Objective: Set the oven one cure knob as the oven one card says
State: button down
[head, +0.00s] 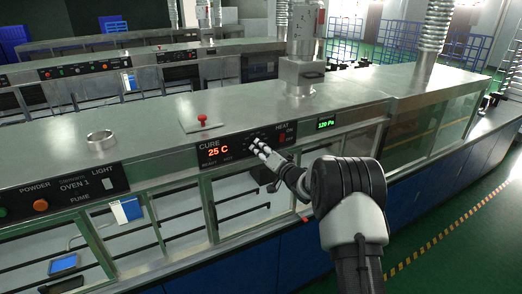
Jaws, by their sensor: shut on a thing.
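The oven one front panel (230,147) carries the word CURE and a red display (218,151) reading 25 C. My gripper (259,148) reaches in from the right, its fingertips at the panel just right of that display. It is shut on the cure knob, which the fingers mostly hide, so its pointer cannot be read. Dial marks show around the fingertips. A white and blue card (127,210) hangs on the glass front below the OVEN 1 label; its writing is too small to read.
A HEAT switch (283,138) and a green display (326,124) reading 120 Pa sit right of the fingers. A red knob on a plate (202,117) and a metal ring (101,139) are on the steel top. A tablet (63,264) is behind glass at lower left.

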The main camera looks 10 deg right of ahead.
jog(key=c, duration=1.3)
grip_release()
jog(key=v, duration=1.2)
